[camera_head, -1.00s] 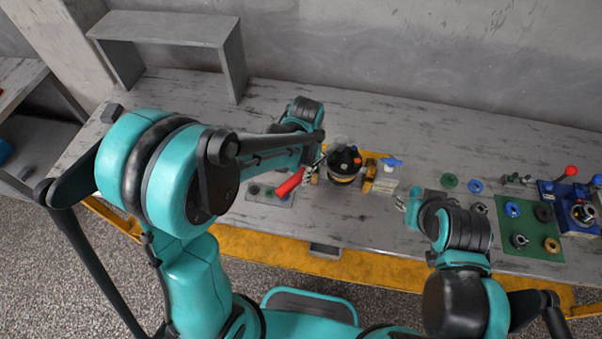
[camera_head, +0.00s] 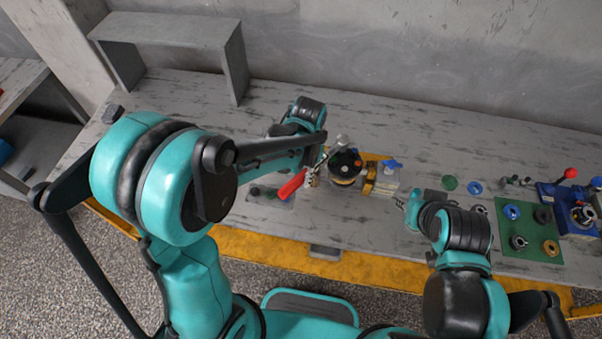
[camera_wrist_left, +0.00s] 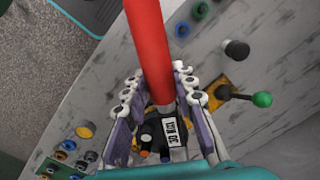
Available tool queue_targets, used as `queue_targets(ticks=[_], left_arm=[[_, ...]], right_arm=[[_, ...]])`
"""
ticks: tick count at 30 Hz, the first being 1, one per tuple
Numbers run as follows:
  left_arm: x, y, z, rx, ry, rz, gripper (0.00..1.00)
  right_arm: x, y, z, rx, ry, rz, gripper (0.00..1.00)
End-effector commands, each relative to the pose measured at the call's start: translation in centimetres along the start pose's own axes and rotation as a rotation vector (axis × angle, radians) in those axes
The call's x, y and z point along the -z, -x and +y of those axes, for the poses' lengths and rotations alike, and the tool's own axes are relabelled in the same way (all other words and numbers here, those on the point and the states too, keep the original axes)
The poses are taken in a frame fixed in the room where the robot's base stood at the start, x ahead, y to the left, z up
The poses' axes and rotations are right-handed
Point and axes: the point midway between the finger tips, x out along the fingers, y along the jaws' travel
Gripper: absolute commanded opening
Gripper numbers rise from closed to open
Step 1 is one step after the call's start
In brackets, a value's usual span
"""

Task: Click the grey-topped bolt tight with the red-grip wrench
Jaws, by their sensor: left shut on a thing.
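The wrench's red grip (camera_head: 292,184) sticks out to the lower left of my left gripper (camera_head: 314,175). In the left wrist view the red grip (camera_wrist_left: 150,45) passes between the purple-sided fingers of my left gripper (camera_wrist_left: 160,97), which is shut on the wrench. The wrench's grey far end (camera_head: 343,142) shows above the dark round top of the motor (camera_head: 345,165). The grey-topped bolt cannot be made out, and I cannot tell whether the wrench sits on it. My right gripper (camera_head: 402,204) is right of the motor, too small to read.
A yellow-brown fixture (camera_head: 371,178) and a pale block with a blue knob (camera_head: 391,164) stand right of the motor. A green mat (camera_head: 532,225) with several rings and a blue device with red-knobbed levers (camera_head: 572,212) lie farther right.

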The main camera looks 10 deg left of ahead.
Motion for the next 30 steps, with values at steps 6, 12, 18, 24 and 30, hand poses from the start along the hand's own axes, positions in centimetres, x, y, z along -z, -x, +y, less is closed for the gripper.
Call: queue_targets(ticks=[6, 12, 18, 24, 30], left_arm=[[-0.1, 0.8, -0.1, 0.003, 0.001, -0.001, 0.00], [-0.2, 2.5, -0.1, 0.004, 0.002, -0.002, 0.00], [-0.4, 3.9, -0.1, 0.005, 0.002, -0.002, 0.00], [-0.4, 4.0, -0.2, 0.005, 0.003, -0.002, 0.00], [-0.2, 3.8, -0.2, 0.004, 0.010, -0.003, 0.00]], right_arm=[[0.3, 0.5, 0.0, 0.000, 0.000, 0.000, 0.30], [1.1, 1.5, 0.0, 0.000, 0.000, 0.000, 0.30], [1.7, 2.3, 0.0, 0.000, 0.000, 0.000, 0.30], [1.6, 2.3, 0.0, 0.000, 0.000, 0.000, 0.30], [1.5, 2.1, 0.0, 0.000, 0.000, 0.000, 0.30]])
